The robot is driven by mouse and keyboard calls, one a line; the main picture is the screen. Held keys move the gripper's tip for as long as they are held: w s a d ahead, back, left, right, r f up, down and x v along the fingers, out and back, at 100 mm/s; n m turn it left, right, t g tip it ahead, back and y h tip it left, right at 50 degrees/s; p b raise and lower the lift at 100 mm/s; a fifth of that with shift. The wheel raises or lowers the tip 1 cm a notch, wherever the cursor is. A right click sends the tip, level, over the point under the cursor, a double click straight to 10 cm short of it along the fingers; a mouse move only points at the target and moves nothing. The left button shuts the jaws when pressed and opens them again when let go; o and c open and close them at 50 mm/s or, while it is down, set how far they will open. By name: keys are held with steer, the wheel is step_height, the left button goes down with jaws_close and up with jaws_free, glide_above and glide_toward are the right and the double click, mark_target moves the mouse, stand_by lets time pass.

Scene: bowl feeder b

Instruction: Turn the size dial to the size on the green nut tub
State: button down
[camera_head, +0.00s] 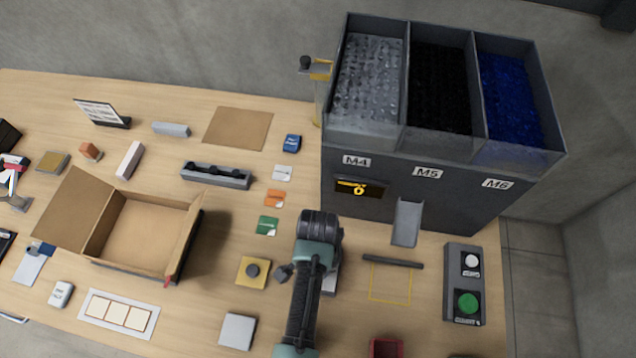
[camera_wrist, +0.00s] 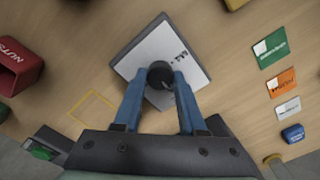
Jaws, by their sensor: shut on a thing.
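The size dial has a black round knob (camera_wrist: 160,72) on a pale square plate (camera_wrist: 150,48) with dark marks, too small to read. My gripper (camera_wrist: 158,80) is shut on the knob, one blue finger on each side. In the head view my arm covers the knob and most of the plate; a pale edge (camera_head: 330,280) shows.
A feeder (camera_head: 430,180) with bins marked M4, M5 and M6 stands at the back right. Green (camera_head: 268,226), orange (camera_head: 274,198) and white (camera_head: 282,172) cards lie left of it. An open carton (camera_head: 140,232) is at left. A button box (camera_head: 464,285) is at right.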

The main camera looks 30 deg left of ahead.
steer(key=shift+n, duration=0.3)
steer(key=n+p, duration=0.2)
steer(key=n, duration=0.1)
steer(key=shift+r, duration=0.15)
steer(key=n+p, duration=0.1)
steer(key=n, duration=0.4)
steer(key=shift+d, duration=0.1)
steer(key=n+p, duration=0.1)
steer(key=n, duration=0.3)
steer(key=n+p, duration=0.1)
steer(key=n, duration=0.4)
steer(key=shift+n, duration=0.3)
stand_by(0.4)
steer(key=shift+c, duration=2.4)
jaws_free()
